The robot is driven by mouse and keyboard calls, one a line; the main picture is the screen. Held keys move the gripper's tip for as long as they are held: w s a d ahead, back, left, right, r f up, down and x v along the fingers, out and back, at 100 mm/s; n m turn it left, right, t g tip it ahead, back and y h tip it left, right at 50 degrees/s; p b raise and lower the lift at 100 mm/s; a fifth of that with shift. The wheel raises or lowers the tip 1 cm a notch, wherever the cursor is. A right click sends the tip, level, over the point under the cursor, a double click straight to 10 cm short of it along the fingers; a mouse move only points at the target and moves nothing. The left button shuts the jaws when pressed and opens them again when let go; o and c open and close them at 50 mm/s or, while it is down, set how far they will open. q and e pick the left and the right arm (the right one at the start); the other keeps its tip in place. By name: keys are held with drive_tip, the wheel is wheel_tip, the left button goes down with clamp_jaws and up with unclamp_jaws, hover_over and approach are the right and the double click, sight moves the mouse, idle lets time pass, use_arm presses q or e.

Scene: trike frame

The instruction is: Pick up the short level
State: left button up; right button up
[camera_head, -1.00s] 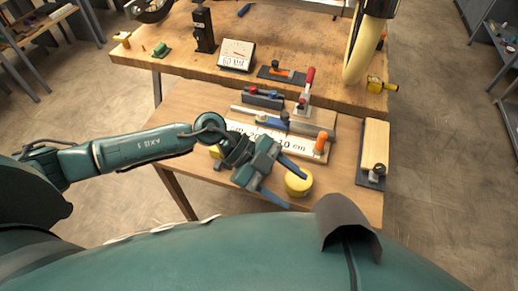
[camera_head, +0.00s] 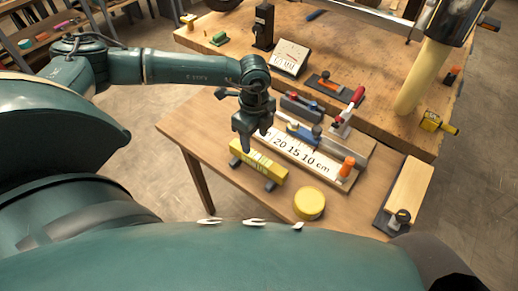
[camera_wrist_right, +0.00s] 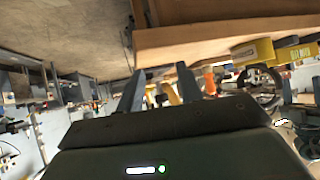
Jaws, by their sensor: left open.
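A short yellow level (camera_head: 258,165) with a pale marked band lies on two dark supports near the left front of the smaller wooden table. My left gripper (camera_head: 252,148) is open, with its fingers pointing down just behind and above the level, near its middle. I cannot tell whether the fingers touch it. Nothing shows held in the left gripper. My right gripper (camera_wrist_right: 160,75) shows in the right wrist view with its two fingers apart and nothing between them, beside a wooden edge. It is out of the head view.
A yellow round tin (camera_head: 309,203) stands to the right of the level. Behind it are a white scale board (camera_head: 296,150) and a dark plane-like tool (camera_head: 302,105). A board with a dark knobbed base (camera_head: 407,190) lies at right. Bare tabletop (camera_head: 213,130) shows left of the gripper.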

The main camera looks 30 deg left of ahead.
use_arm(q)
wheel_tip(320, 180, down, 3)
drive_tip(key=shift+r+b, duration=0.1)
drive_tip(key=shift+b, duration=0.5)
drive_tip(key=shift+d+f, duration=0.1)
drive_tip(key=shift+f, duration=0.15)
drive_tip(key=f+b, duration=0.2)
drive_tip(key=f, duration=0.1)
drive_tip(key=d+f+b, duration=0.1)
drive_tip(key=f+b, duration=0.1)
drive_tip(key=shift+s, duration=0.15)
use_arm(e)
drive_tip(key=shift+w+a+f+t+y, duration=0.25)
drive_tip(key=shift+a+f+y, duration=0.05)
drive_tip(key=shift+a, duration=0.2)
drive_tip(key=shift+w+a+f+t+y, duration=0.2)
drive_tip(key=shift+a+f+t+y, duration=0.1)
drive_tip(key=shift+a, duration=0.2)
use_arm(q)
drive_tip(key=shift+r, duration=0.1)
drive_tip(key=shift+c, duration=0.2)
drive_tip(key=shift+c, duration=1.4)
drive_tip(key=shift+a, duration=0.1)
clamp_jaws()
use_arm(e)
drive_tip(key=shift+d, duration=0.1)
